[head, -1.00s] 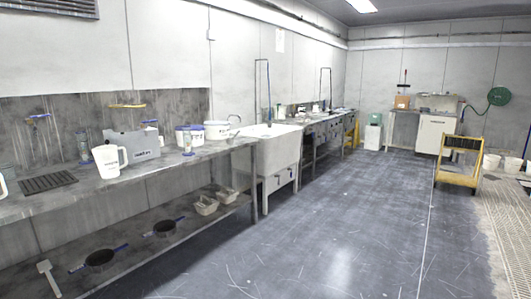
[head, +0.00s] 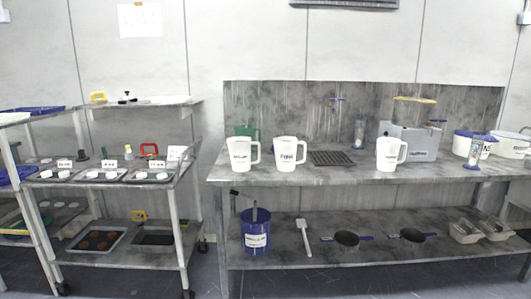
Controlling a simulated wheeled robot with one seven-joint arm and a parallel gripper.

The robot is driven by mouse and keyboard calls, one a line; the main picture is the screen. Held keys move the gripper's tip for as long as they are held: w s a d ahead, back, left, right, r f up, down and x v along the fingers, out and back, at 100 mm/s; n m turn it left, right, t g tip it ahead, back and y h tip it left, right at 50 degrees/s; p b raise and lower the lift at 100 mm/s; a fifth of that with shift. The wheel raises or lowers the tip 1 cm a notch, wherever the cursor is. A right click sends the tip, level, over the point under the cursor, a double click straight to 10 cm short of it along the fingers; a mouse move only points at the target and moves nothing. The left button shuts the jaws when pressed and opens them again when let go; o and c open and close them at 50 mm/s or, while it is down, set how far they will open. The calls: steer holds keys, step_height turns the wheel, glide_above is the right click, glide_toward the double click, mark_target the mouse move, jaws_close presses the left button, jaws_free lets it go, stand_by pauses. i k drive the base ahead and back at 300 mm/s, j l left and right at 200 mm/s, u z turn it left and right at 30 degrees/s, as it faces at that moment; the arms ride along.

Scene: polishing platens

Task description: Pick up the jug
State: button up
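Several white jugs with handles and dark printed labels stand upright on the grey bench top in the head view. One jug (head: 239,154) is near the bench's left end. A second jug (head: 287,153) stands a little to its right. A third jug (head: 389,154) stands farther right, in front of a grey box-shaped device. Their label text is too small to read surely. My gripper is not in view.
The bench (head: 300,178) has a lower shelf with a blue bucket (head: 255,232) and two dark pans (head: 346,239). A dark ribbed mat (head: 331,158) lies between the jugs. A trolley (head: 115,183) with trays stands left. Grey floor shows in front.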

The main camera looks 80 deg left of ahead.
mark_target(284, 147)
steer(key=u, duration=2.2)
steer(key=i+l+u, duration=0.25)
steer(key=i+l, duration=0.2)
steer(key=i+l+u, duration=0.25)
steer(key=i+l, duration=0.15)
steer(key=l, duration=0.25)
steer(key=u, duration=0.4)
steer(key=i+l+u, duration=0.15)
steer(key=l+u, duration=0.2)
steer(key=i+l+u, duration=0.15)
steer(key=u, duration=0.15)
steer(key=i+l+u, duration=0.1)
steer(key=l+u, duration=0.25)
steer(key=i+l+u, duration=0.15)
steer(key=l, duration=0.85)
steer(key=l+u, duration=0.1)
steer(key=l, duration=0.9)
